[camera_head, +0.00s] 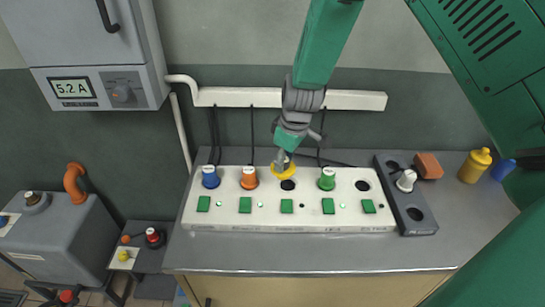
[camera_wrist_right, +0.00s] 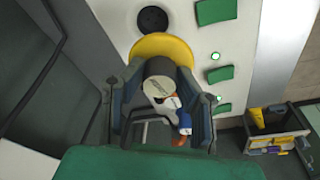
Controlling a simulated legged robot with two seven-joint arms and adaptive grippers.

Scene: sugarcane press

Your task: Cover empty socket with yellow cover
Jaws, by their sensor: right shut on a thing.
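The yellow cover (camera_head: 284,171) is in my right gripper (camera_head: 281,158), just behind a black empty socket (camera_head: 288,185) on the white panel (camera_head: 300,224). In the right wrist view the fingers of my right gripper (camera_wrist_right: 162,112) close around the grey knob of the yellow cover (camera_wrist_right: 160,46). A black socket (camera_wrist_right: 153,19) shows just beyond its yellow rim, uncovered. Whether the cover touches the panel, I cannot tell. A second empty socket (camera_head: 362,186) lies to the right on the panel. My left gripper is not in view.
Blue (camera_head: 210,178), orange (camera_head: 249,178) and green (camera_head: 327,180) plugs stand in the panel, above green switches. At right, a grey block (camera_head: 411,215) holds a white plug (camera_head: 406,181), near an orange block (camera_head: 428,165) and a yellow bottle (camera_head: 474,166). A white conduit (camera_head: 355,100) runs along the wall.

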